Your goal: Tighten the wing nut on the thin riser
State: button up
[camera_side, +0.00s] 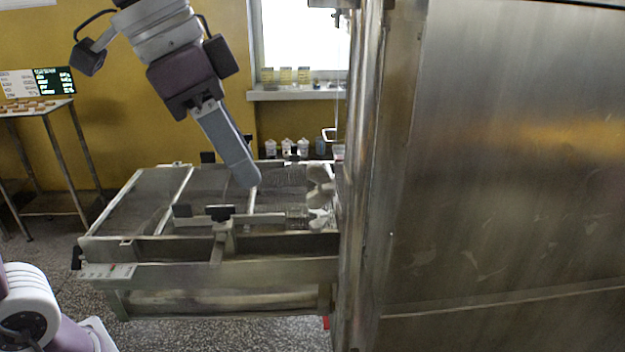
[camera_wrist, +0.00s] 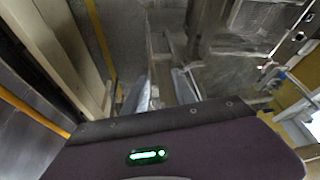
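My gripper (camera_side: 246,182) hangs over the enrober frame in the side view, its fingers slanting down to the right. Its fingertips seem above the mesh and behind the front rail, touching nothing that I can make out. In the wrist view two grey fingers (camera_wrist: 165,82) stand apart with nothing visible between them. A short metal upright (camera_side: 223,240) rises at the front rail, with a black knob-like piece (camera_side: 220,212) on top, left of and below the fingertips. I cannot tell whether this is the thin riser with its wing nut. No wing nut is clearly distinguishable.
The steel enrober frame (camera_side: 230,272) has raised rails and crossbars around the mesh (camera_side: 275,178). A tall steel cabinet (camera_side: 490,170) closes off the right side. White bottles (camera_side: 302,146) stand behind. A side table (camera_side: 38,107) is far left. Space above the frame is open.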

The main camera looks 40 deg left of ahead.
aim_at(313, 208)
jog(key=w+d+r+m+h, duration=0.1)
jog(key=w+d+r+m, duration=0.1)
jog(key=w+d, duration=0.2)
jog(key=shift+m+g, duration=0.3)
jog(key=shift+g, duration=0.1)
jog(key=x, duration=0.6)
jog(key=shift+w+d+f, duration=0.15)
jog(key=shift+d, duration=0.05)
grip_shut()
